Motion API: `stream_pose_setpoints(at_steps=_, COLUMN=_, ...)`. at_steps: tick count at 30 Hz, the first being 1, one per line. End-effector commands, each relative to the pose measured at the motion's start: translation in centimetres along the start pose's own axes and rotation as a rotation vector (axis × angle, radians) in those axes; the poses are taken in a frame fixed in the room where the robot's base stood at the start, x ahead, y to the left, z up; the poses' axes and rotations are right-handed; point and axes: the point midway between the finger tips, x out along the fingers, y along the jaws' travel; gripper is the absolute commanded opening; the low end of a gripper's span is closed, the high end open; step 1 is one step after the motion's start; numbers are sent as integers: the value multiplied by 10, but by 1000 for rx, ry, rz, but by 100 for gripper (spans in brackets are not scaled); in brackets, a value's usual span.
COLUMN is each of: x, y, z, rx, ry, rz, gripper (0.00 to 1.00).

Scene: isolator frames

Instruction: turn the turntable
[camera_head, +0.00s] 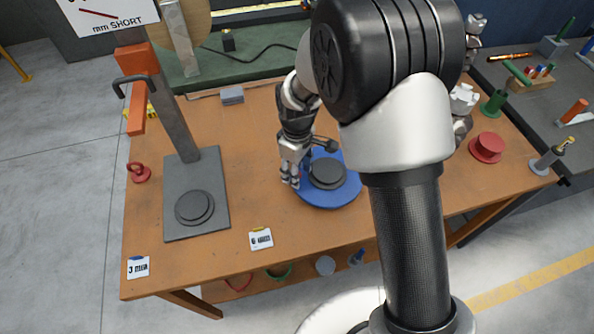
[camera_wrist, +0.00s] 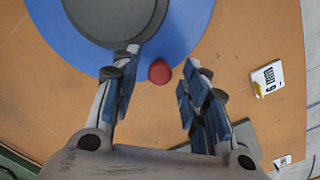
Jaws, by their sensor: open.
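The turntable (camera_head: 345,197) is a blue disc on the wooden bench, with a dark grey round plate (camera_head: 328,174) on top. It also shows at the top of the wrist view (camera_wrist: 192,30). A red knob (camera_wrist: 159,71) shows at the blue disc's near edge in the wrist view; in the head view my gripper hides it. My gripper (camera_head: 290,182) points down at the disc's left edge. In the wrist view its open fingers (camera_wrist: 161,58) stand on either side of the red knob, near the tips. I cannot tell whether either finger touches it.
A grey stand (camera_head: 200,170) with an orange clamp is left of the turntable. A white label card (camera_head: 261,239) lies in front. A red spool-shaped part (camera_head: 487,147) stands at the right. My arm covers much of the bench's right half.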

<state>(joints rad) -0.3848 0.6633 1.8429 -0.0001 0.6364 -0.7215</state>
Motion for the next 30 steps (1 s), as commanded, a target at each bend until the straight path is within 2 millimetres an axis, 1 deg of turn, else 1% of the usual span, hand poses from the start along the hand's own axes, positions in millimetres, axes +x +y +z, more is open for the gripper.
stream_pose_setpoints(at_steps=8, x=1, y=0, z=0, rx=0, ry=1, rz=1, gripper=41)
stream_pose_setpoints(at_steps=26, x=1, y=0, z=0, rx=0, ry=1, rz=1, gripper=1)
stream_pose_setpoints(at_steps=27, x=1, y=0, z=0, rx=0, ry=1, rz=1, gripper=0)
stream_pose_setpoints(at_steps=30, x=1, y=0, z=0, rx=0, ry=1, rz=1, gripper=0)
